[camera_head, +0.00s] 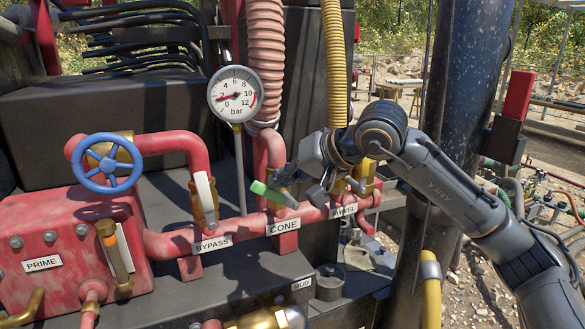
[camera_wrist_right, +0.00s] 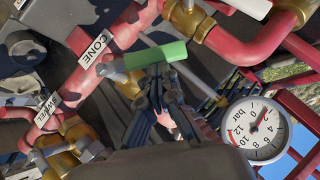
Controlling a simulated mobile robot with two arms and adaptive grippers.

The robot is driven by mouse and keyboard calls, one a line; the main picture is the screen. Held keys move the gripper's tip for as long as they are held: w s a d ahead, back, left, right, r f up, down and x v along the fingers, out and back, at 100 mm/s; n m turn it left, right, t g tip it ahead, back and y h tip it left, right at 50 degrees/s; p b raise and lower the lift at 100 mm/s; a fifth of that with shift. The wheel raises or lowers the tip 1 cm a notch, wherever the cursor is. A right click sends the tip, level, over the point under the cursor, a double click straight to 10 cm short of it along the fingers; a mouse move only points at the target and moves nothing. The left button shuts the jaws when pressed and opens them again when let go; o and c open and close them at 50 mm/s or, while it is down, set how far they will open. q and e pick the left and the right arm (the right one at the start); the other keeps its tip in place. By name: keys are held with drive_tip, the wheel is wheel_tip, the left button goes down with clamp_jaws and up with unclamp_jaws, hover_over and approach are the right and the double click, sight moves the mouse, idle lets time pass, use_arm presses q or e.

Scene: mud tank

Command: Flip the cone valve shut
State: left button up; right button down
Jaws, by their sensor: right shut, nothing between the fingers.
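The cone valve's green-sleeved lever (camera_head: 267,192) is above the CONE label (camera_head: 284,228) on the red pipe. It points left and slightly up in the head view, at an angle to the pipe. In the wrist view the green sleeve (camera_wrist_right: 157,55) lies across the picture just beyond my fingertips. My right gripper (camera_head: 294,181) is shut and empty, right beside the lever, and hides part of the valve body. In the wrist view its fingers (camera_wrist_right: 158,80) come up close to the sleeve; I cannot tell whether they touch it. My left gripper is not in view.
The bypass valve's white lever (camera_head: 206,191) is left of the cone valve, and the SWIVEL label (camera_head: 343,211) is to its right. A pressure gauge (camera_head: 235,94) stands behind on a thin stem. A blue handwheel (camera_head: 107,163) is at the left. A dark post (camera_head: 458,90) stands behind my arm.

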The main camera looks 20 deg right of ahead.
sight(264, 196)
drive_tip(key=a+f+n+h, duration=0.1)
drive_tip(key=a+f+n+h+b, duration=0.1)
drive_tip(key=h, duration=0.1)
drive_tip(key=shift+a+f+h, duration=0.2)
drive_tip(key=shift+a+h, duration=0.1)
drive_tip(key=shift+a, duration=0.1)
drive_tip(key=shift+s+a+f+b, duration=0.1)
drive_tip(key=shift+a+f+b, duration=0.25)
drive_tip(key=shift+b, duration=0.4)
drive_tip(key=shift+a+f+b, duration=0.15)
drive_tip(key=shift+f+b, duration=0.3)
drive_tip(key=shift+b, duration=0.3)
